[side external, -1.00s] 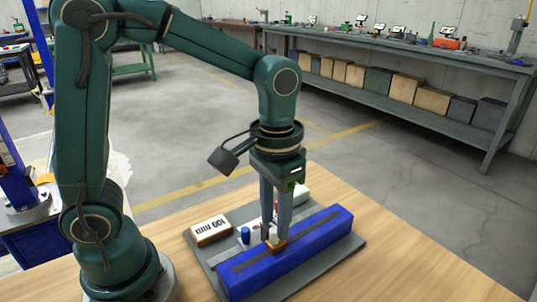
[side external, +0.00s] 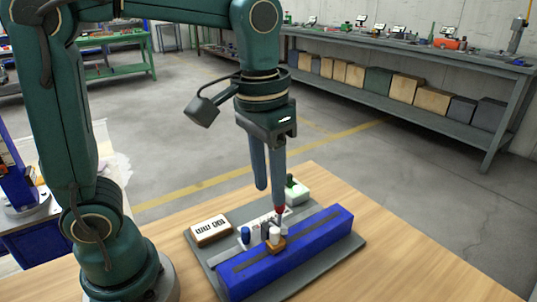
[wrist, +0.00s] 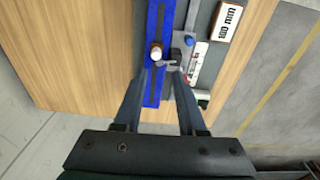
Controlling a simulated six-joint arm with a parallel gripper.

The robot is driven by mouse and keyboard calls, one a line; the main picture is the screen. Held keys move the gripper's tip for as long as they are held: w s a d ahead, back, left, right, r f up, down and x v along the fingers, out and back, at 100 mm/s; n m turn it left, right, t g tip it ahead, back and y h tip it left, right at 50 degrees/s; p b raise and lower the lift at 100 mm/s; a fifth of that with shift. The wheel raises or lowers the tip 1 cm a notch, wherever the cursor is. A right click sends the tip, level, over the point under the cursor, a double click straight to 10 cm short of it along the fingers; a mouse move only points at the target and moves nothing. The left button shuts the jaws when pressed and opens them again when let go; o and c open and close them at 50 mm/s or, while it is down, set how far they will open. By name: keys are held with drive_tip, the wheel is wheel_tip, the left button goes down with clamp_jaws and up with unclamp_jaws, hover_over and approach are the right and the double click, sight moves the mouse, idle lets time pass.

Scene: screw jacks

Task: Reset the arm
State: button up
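My gripper (side external: 270,199) is raised above the grey base plate, with its two fingers apart and nothing between them. In the wrist view the open fingers (wrist: 161,74) point toward a blue rail (wrist: 153,92). This long blue rail (side external: 318,232) has a dark slot along its top. A small orange-brown block with a white knob (side external: 275,236) sits on the rail, below the fingers. It also shows in the wrist view (wrist: 155,53).
The grey base plate (side external: 352,243) lies on a wooden table (side external: 400,260). Open air surrounds my gripper; a workbench (side external: 400,90) stands far behind.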

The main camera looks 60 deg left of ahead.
drive_tip(key=s+a+f+t, duration=0.2)
drive_tip(key=s+a+t, duration=0.1)
drive_tip(key=s, duration=0.3)
drive_tip(key=shift+s+t, duration=0.3)
drive_tip(key=shift+t, duration=0.6)
